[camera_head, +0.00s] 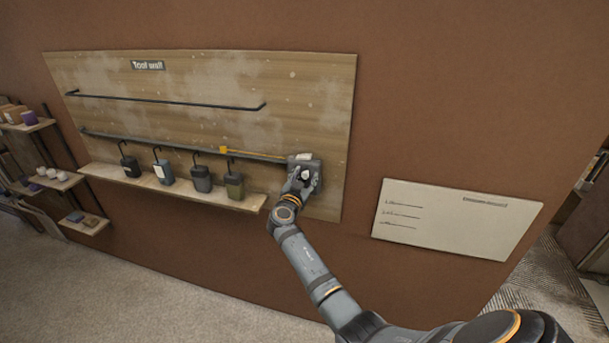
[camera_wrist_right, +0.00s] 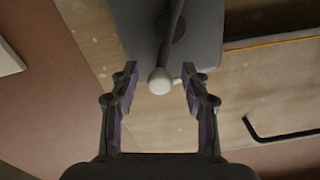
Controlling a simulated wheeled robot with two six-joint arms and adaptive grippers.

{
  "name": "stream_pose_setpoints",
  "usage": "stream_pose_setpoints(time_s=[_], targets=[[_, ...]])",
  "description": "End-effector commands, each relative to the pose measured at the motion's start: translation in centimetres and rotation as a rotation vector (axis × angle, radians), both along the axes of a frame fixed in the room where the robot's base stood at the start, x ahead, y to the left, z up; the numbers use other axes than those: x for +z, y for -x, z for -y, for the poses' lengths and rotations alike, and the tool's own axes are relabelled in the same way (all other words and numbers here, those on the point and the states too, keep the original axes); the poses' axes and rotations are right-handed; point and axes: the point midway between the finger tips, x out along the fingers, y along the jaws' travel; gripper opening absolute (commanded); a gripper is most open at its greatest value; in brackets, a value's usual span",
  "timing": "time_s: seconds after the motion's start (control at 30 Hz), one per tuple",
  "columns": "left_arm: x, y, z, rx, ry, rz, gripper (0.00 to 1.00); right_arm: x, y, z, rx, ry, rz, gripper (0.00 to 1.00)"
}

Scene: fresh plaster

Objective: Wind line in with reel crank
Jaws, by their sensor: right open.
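The reel (camera_head: 316,168) is a grey box mounted at the lower right of the wooden tool wall, partly hidden by my right gripper. A yellow line (camera_head: 255,153) runs left from it to a small yellow tag (camera_head: 223,150). My right gripper (camera_head: 302,181) is at the front of the reel. In the right wrist view, the open fingers (camera_wrist_right: 159,72) stand on both sides of the crank's pale round knob (camera_wrist_right: 160,83), with a gap on each side. The dark crank arm (camera_wrist_right: 172,35) runs from the knob over the grey reel housing (camera_wrist_right: 198,35). My left gripper is out of view.
Several dark containers hang from hooks above a narrow wooden shelf (camera_head: 245,203) left of the reel. Two dark rails (camera_head: 170,100) cross the tool wall. A white board (camera_head: 455,222) hangs to the right. The floor below is clear.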

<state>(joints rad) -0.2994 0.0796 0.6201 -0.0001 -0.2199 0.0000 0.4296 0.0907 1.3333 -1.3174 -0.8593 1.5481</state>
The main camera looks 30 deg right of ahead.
Motion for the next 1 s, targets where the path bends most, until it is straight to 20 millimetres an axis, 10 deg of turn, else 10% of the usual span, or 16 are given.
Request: stream_pose_setpoints(time_s=[0.1,0.47,1.0], targets=[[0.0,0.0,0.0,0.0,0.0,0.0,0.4,0.0,0.0,0.0,0.0,0.0,0.0,0.47],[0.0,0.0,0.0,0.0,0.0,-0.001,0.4,0.0,0.0,-0.1,0.001,0.0,0.0,0.0],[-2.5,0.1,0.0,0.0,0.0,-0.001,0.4,-0.2,-0.5,-0.6,0.002,0.097,-0.113,0.0]])
